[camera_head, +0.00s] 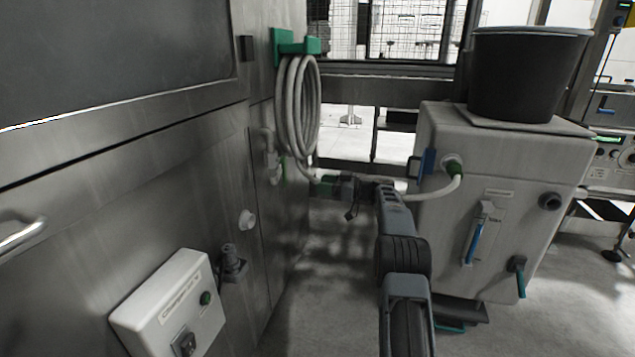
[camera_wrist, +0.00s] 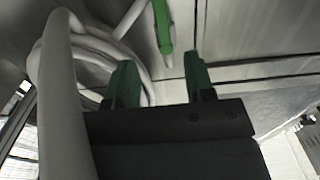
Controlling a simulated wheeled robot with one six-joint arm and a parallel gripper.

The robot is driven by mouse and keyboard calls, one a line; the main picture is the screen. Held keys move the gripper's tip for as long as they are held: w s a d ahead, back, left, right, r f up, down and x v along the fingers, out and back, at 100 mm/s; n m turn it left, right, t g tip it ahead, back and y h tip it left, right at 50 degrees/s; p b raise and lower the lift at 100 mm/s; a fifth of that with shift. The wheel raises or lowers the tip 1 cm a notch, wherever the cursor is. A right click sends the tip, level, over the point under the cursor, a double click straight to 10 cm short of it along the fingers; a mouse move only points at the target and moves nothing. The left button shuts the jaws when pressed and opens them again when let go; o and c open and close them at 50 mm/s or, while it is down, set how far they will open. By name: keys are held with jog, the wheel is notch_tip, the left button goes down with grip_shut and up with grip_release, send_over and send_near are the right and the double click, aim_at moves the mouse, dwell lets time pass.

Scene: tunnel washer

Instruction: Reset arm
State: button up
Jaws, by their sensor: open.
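My arm reaches forward in the head view, and my gripper (camera_head: 325,184) is at its far end, close to the metal panel below the coiled hose. In the wrist view my gripper (camera_wrist: 160,85) shows two green fingertips set apart with nothing visible between them. The white coiled hose (camera_head: 298,105) hangs on a green bracket (camera_head: 295,44) on the metal wall. In the wrist view the hose (camera_wrist: 58,100) passes close along the left side of my gripper; I cannot tell whether it touches. A green-handled part (camera_wrist: 163,25) lies beyond the fingertips.
A light-coloured tank unit (camera_head: 500,190) with a dark bucket (camera_head: 525,75) on top stands right of my arm, with a white hose (camera_head: 440,190) at its side. A control box (camera_head: 172,305) and a door handle (camera_head: 20,235) project from the left metal wall. Floor shows between.

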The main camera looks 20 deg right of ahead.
jog(key=s+a+r+m+g+h+p, duration=0.3)
jog(key=s+a+r+p, duration=0.45)
jog(key=r+p, duration=0.35)
jog(key=s+a+r+m+g+h+p, duration=0.35)
jog(key=s+a+r+p, duration=0.35)
jog(key=r+p, duration=0.45)
jog(key=s+r+m+h+p, duration=0.2)
jog(key=s+r+h+p, duration=0.2)
jog(key=s+p, duration=0.5)
jog(key=s+d+r+m+h+p, duration=0.1)
jog(key=s+r+h+p, duration=0.3)
jog(key=s+p, duration=0.5)
jog(key=s+r+m, duration=0.1)
jog(key=s+r, duration=0.1)
jog(key=s, duration=0.6)
jog(key=shift+s+r, duration=0.3)
jog(key=shift+m, duration=0.25)
jog(key=shift+c, duration=0.3)
jog(key=shift+d, duration=0.1)
jog(key=shift+c, duration=0.3)
